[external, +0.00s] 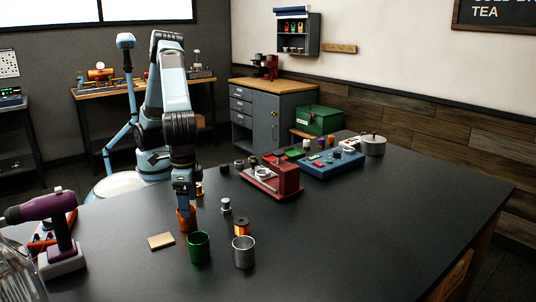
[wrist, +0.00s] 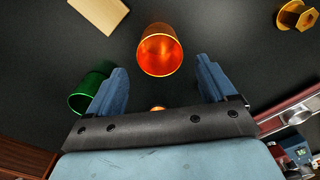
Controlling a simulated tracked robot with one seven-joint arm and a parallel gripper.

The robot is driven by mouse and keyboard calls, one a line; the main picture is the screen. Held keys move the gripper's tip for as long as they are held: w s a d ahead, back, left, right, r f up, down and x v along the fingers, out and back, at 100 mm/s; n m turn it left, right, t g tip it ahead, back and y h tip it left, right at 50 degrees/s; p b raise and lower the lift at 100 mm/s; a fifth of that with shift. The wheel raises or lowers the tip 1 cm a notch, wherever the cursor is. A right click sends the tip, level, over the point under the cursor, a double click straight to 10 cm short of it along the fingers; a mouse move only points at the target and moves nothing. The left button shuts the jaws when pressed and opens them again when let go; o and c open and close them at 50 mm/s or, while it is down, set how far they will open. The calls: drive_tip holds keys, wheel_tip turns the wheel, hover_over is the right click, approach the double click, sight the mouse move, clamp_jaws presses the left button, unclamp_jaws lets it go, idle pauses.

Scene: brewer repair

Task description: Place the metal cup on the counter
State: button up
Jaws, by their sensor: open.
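The metal cup (external: 244,253) stands upright on the dark counter (external: 370,235), near its front edge in the external view. I cannot make it out in the wrist view. My gripper (external: 185,206) points down over the orange cup (external: 187,222), left of and behind the metal cup. In the wrist view my gripper (wrist: 161,67) is open, its two blue fingers apart with nothing held between them. The orange cup (wrist: 160,50) shows just ahead of the gap, its inside visible.
A green cup (external: 199,248) stands between the orange and metal cups. A flat tan block (external: 161,241) lies to the left. A small orange spool (external: 241,227) stands behind the metal cup. A red machine (external: 272,178) and blue panel (external: 331,163) stand farther back. The right counter is clear.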

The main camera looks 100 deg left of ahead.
drive_tip(key=shift+s+a+f, duration=0.1)
drive_tip(key=shift+s+f, duration=0.05)
drive_tip(key=shift+f, duration=1.45)
drive_tip(key=shift+s+f, duration=0.1)
drive_tip(key=shift+f, duration=1.5)
drive_tip(key=c, duration=1.1)
drive_tip(key=shift+r, duration=0.6)
drive_tip(key=shift+c, duration=0.2)
wheel_tip(320, 180, up, 3)
drive_tip(key=shift+s+a+f, duration=0.1)
drive_tip(key=shift+s+f, duration=0.05)
drive_tip(key=s+a+r, duration=0.4)
drive_tip(key=a, duration=0.1)
drive_tip(key=s+a+r, duration=0.4)
drive_tip(key=s+r, duration=0.1)
drive_tip(key=shift+s+a+r, duration=0.1)
drive_tip(key=shift+s+a, duration=0.1)
drive_tip(key=shift+a, duration=0.15)
